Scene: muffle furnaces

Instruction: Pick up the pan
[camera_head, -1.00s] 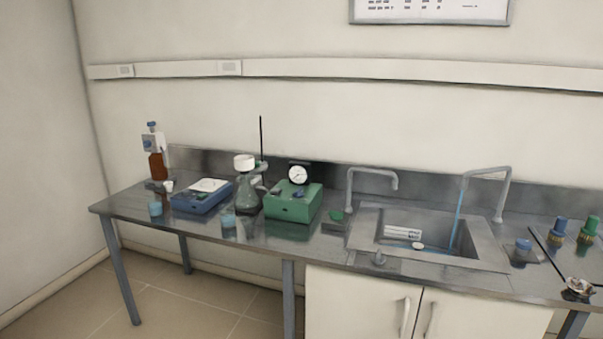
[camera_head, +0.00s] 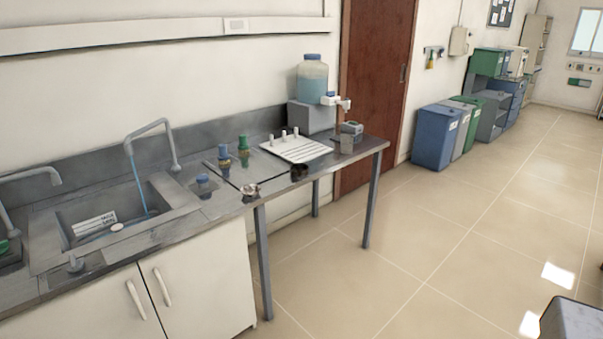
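I cannot make out anything as a pan with certainty. A small shiny metal item (camera_head: 250,191) lies near the front edge of the bench, right of the sink; it is too small to tell whether it is a pan. A small dark object (camera_head: 299,173) sits at the front edge further right, its kind also unclear. My gripper is not in view.
Coloured bins (camera_head: 434,139) stand by the brown door (camera_head: 377,80). The tiled floor (camera_head: 440,230) is largely open.

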